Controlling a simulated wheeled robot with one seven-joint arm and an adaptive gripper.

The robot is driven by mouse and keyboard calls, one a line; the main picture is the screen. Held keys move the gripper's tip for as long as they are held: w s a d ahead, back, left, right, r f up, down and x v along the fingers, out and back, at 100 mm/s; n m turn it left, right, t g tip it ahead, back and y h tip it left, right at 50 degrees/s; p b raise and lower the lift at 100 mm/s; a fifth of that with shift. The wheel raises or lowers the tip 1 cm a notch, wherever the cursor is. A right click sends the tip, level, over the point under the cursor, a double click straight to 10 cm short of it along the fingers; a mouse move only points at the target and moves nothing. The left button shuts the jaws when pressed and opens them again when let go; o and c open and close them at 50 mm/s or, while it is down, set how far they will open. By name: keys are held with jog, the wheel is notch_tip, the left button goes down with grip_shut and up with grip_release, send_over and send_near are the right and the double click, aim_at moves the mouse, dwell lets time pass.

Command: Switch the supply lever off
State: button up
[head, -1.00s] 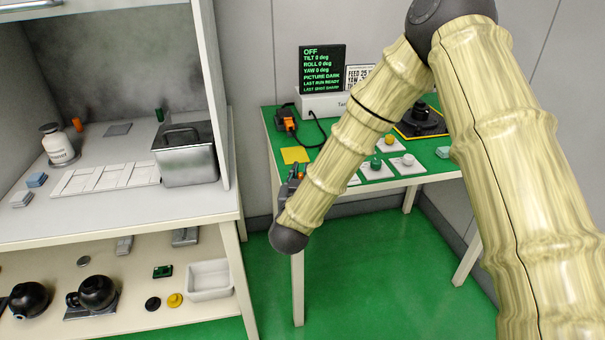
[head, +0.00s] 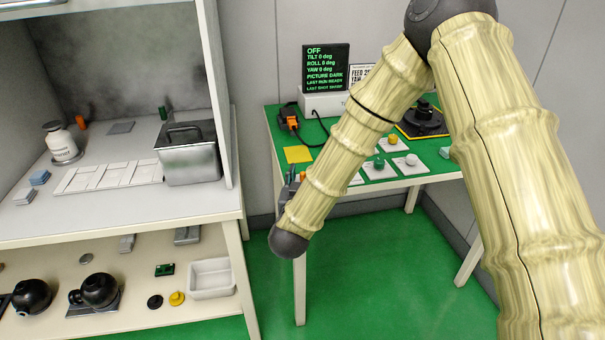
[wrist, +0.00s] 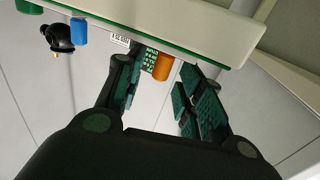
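An orange cylindrical grip (wrist: 163,67), possibly the supply lever's handle, shows in the wrist view between and beyond my gripper's fingers. It is near the table edge. My gripper (wrist: 165,82) is open, with a gap between its two fingers; no contact with the orange grip is clear. In the head view my gripper (head: 291,186) is at the table's front left corner, partly hidden by my forearm, and a bit of orange (head: 302,176) shows beside it. The lever's base and position are hidden. The display (head: 325,68) reads OFF at the top.
The green table (head: 270,118) carries an orange-and-black device (head: 290,122) with a cable, a yellow square (head: 298,154) and knobs on white plates. A blue cylinder (wrist: 79,32) and black object (wrist: 58,37) stand along the edge. A cabinet (head: 233,190) stands left; green floor between is clear.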

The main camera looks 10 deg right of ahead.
jog(key=v, duration=1)
jog(key=shift+s, duration=0.15)
jog(key=s+d+f+n+g+y, duration=0.1)
jog(key=s+d+f+g+y, duration=0.15)
jog(key=s+f, duration=0.55)
jog(key=s+d+f+n+g+y, duration=0.1)
jog(key=s+d+f+g, duration=0.25)
jog(key=f, duration=0.95)
jog(key=s+d+f+n+g+y, duration=0.15)
jog(key=s+f+g, duration=0.35)
jog(key=f, duration=0.5)
jog(key=s+d+f+g, duration=0.2)
jog(key=s+d+f, duration=0.1)
jog(key=s, duration=0.4)
jog(key=s+d+f+g, duration=0.2)
jog(key=s+d, duration=0.1)
jog(key=s, duration=0.4)
jog(key=s+d+f+g, duration=0.2)
jog(key=s+f+g, duration=0.1)
jog(key=s, duration=0.4)
notch_tip(320, 180, up, 13)
jog(key=p, duration=1.3)
jog(key=shift+w+r+m+t+p, duration=0.2)
jog(key=shift+r+m+t+p, duration=0.1)
jog(key=shift+m, duration=0.15)
